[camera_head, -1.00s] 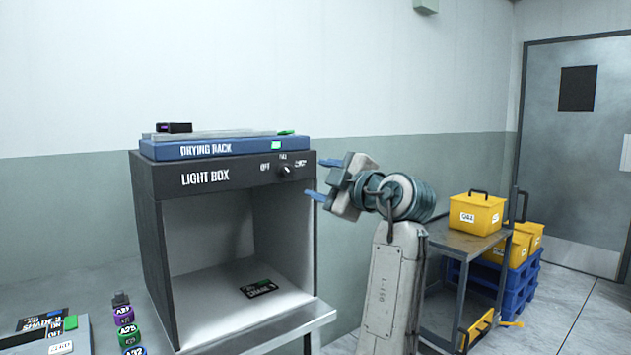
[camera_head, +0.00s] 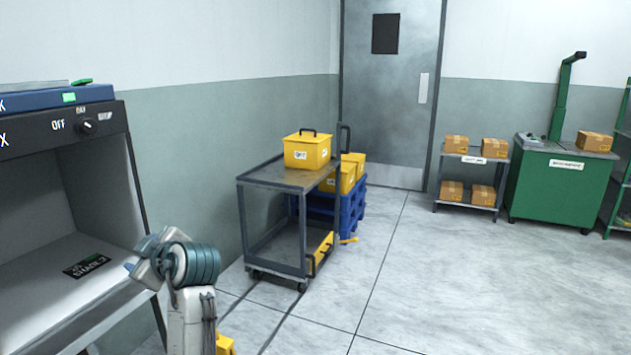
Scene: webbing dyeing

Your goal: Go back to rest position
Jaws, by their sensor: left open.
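My left gripper (camera_head: 137,257) is at the lower left of the head view, in front of the light box's open right side. Its jaws are open and nothing shows between them, and its fingers point left. The wrist and upright forearm below it are mine. My right gripper is out of view.
The light box (camera_head: 101,160) holds a dark shade card (camera_head: 87,266), with the drying rack (camera_head: 85,95) on top. A grey cart (camera_head: 270,178) carries a yellow bin (camera_head: 307,152). A green cabinet (camera_head: 556,188) and a shelf with cartons (camera_head: 478,159) stand behind. The floor at right is clear.

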